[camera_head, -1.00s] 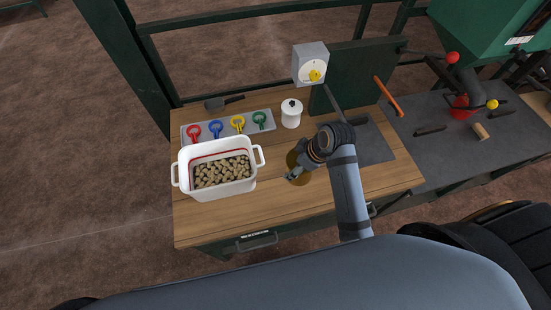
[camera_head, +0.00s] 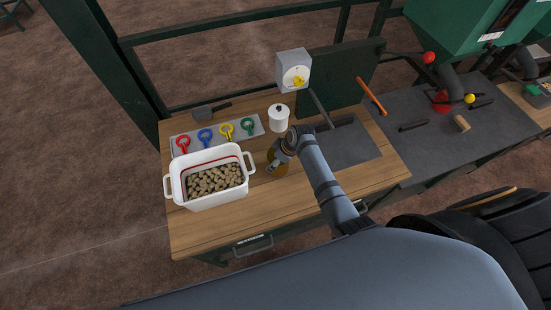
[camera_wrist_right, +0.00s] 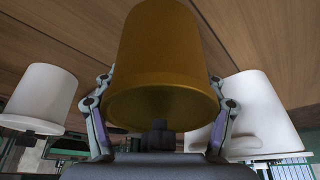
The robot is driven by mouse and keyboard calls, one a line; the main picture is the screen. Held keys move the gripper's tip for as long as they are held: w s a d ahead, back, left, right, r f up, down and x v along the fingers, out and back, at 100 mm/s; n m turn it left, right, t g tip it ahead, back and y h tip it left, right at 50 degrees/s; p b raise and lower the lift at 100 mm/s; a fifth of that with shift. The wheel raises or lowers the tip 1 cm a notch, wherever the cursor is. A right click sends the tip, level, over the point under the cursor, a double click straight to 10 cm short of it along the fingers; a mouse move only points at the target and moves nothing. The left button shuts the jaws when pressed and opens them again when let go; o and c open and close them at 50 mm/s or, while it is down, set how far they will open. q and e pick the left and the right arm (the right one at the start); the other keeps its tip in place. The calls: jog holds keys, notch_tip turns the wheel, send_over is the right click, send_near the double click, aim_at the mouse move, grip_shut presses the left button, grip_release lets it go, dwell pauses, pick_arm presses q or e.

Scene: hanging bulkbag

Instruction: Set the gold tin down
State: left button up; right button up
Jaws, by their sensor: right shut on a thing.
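The gold tin (camera_head: 281,170) is partly hidden by my right gripper (camera_head: 274,156) in the head view, over the wooden worktop (camera_head: 235,222), just right of the white tub. In the right wrist view, the gold tin (camera_wrist_right: 160,50) fills the middle, with the fingers of my right gripper (camera_wrist_right: 160,90) closed on both its sides. I cannot tell whether the tin touches the worktop. My left gripper is not in view.
The white tub (camera_head: 222,203) holds brown pellets. A white lidded canister (camera_head: 279,119) stands behind the tin. A tray (camera_head: 179,130) with coloured rings and a scoop (camera_head: 203,111) lie at the back. The front worktop is clear.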

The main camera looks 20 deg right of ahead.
jog(key=shift+w, duration=0.1)
jog(key=shift+f, duration=0.15)
jog(key=o, duration=1.8)
jog(key=shift+r, duration=0.25)
jog(key=b+v, duration=0.1)
jog(key=v, duration=1.1)
jog(key=shift+f, duration=0.1)
